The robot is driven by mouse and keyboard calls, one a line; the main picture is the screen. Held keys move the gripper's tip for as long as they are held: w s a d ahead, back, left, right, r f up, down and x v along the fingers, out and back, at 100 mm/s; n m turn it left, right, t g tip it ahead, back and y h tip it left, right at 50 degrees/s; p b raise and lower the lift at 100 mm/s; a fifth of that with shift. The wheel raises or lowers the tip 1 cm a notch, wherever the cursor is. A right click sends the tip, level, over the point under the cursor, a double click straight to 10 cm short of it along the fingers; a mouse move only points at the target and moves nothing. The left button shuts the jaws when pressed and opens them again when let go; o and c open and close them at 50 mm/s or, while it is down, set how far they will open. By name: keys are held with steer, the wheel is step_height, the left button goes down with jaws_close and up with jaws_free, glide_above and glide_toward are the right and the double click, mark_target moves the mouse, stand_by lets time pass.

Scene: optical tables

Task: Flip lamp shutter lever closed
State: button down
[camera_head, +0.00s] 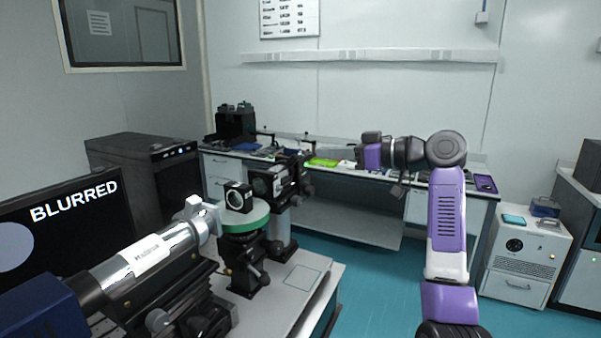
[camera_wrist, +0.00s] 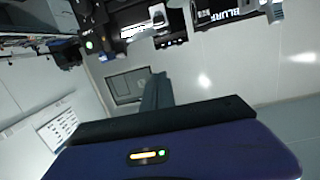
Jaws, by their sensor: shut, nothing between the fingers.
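A silver barrel (camera_head: 150,252) with a white label lies in a black mount at the left front, with a blue housing (camera_head: 42,310) behind it; this may be the lamp. A pale metal fitting (camera_head: 200,214) sits at its front end. I cannot tell whether it is the shutter lever or how a lever stands. The barrel also shows upside down in the wrist view (camera_wrist: 140,31). My gripper (camera_head: 330,153) is to the right of the optics, apart from them. In the wrist view its dark fingers (camera_wrist: 156,93) are together and empty.
A green round stage (camera_head: 262,219) carries a ring-mounted lens (camera_head: 238,197). A black optical unit (camera_head: 266,184) stands behind it. A monitor (camera_head: 70,235) at left reads BLURRED. A cluttered back bench (camera_head: 345,172) lies beyond my gripper.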

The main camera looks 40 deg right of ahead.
steer(key=shift+s+a+f+n+g+y, duration=0.3)
steer(key=shift+a+f+n+g, duration=0.15)
steer(key=shift+a+f, duration=0.2)
steer(key=shift+w, duration=0.1)
steer(key=p, duration=0.3)
glide_above(289, 185)
steer(key=d, duration=0.1)
steer(key=shift+w+f, duration=0.4)
steer(key=shift+f, duration=0.45)
steer(key=shift+s+d+f, duration=0.15)
steer(key=shift+s+f, duration=0.1)
steer(key=shift+f, duration=0.3)
steer(key=shift+s+d+f, duration=0.1)
steer(key=shift+s+f, duration=0.15)
steer(key=shift+f, duration=0.3)
steer(key=shift+s+d+f, duration=0.1)
steer(key=shift+s+f, duration=0.3)
steer(key=shift+f, duration=0.35)
steer(key=shift+f, duration=0.1)
